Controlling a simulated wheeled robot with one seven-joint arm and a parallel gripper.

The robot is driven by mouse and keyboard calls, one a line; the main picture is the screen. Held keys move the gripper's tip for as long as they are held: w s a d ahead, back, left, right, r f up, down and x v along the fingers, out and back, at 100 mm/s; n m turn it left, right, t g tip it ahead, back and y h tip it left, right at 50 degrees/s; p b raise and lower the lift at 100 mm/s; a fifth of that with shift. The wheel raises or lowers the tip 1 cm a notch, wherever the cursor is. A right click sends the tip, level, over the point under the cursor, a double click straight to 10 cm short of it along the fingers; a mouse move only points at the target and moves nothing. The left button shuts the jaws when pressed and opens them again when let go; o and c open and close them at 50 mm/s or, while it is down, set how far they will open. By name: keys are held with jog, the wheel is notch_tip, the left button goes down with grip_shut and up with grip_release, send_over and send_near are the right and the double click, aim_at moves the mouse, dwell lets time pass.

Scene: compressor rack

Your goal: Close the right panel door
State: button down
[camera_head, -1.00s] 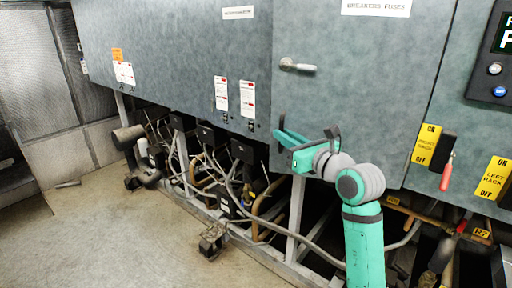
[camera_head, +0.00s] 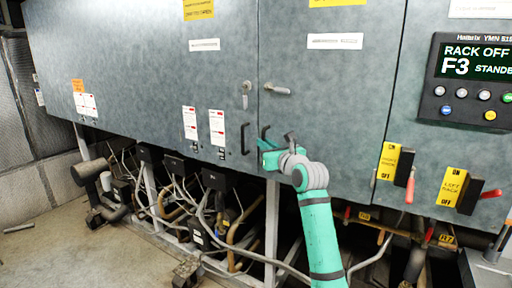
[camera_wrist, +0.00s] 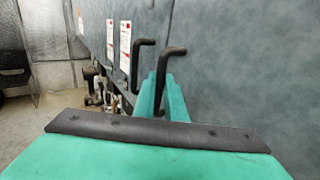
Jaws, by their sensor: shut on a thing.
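The right panel door (camera_head: 335,115) is a grey-blue metal panel with a white label and a grey lever handle (camera_head: 277,89). It looks nearly flush with the left panel (camera_head: 130,70); a small remaining gap cannot be ruled out. My teal gripper (camera_head: 266,147) is at the door's lower left corner, shut on the door's black pull handle (camera_head: 265,131). In the wrist view my gripper's fingers (camera_wrist: 162,92) meet around this black handle (camera_wrist: 172,62). The grip point itself is partly hidden.
The left panel has its own black handle (camera_head: 245,138) close beside my gripper, and an upright lever (camera_head: 246,95). Switches with red levers (camera_head: 409,188) and a control display (camera_head: 475,65) are at right. Pipes and compressors (camera_head: 200,205) fill the space below. Floor is clear at lower left.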

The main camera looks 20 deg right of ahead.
jog(key=shift+w+a+r+y, duration=0.1)
jog(key=shift+w+a+y, duration=0.05)
jog(key=shift+a, duration=0.3)
jog(key=shift+w+a+r+y, duration=0.1)
jog(key=shift+w+a+y, duration=0.05)
jog(key=shift+a, duration=0.3)
jog(key=c, duration=1.8)
grip_release()
jog(key=shift+w+f, duration=0.1)
jog(key=shift+d+f, duration=0.1)
jog(key=shift+d, duration=0.3)
jog(key=s, duration=1.1)
jog(key=shift+d, duration=0.1)
